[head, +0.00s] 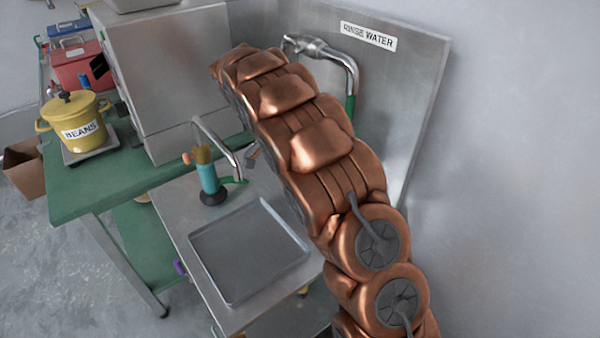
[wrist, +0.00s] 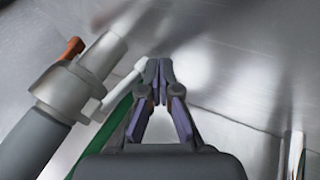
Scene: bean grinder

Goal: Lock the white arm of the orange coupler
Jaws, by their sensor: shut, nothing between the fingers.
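In the wrist view, a grey metal coupler (wrist: 66,92) with an orange lever (wrist: 73,47) lies at the left on a thick dark grey pipe or hose. Its white arm (wrist: 122,87) sticks out up and right, angled away from the coupler body. My gripper (wrist: 160,68) is shut and empty, with its fingertips just right of the white arm's free end. I cannot tell whether they touch. In the head view, my copper arm covers much of the right middle, and I cannot make out the coupler or the fingertips there.
A bent metal pipe (head: 345,68) stands beside the RINSE WATER sign (head: 368,36). A grey tray (head: 250,250) lies on the bench beside a teal cylindrical device (head: 208,178). A yellow BEANS pot (head: 75,118) stands at the left. A green strip (wrist: 105,138) runs below the white arm.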

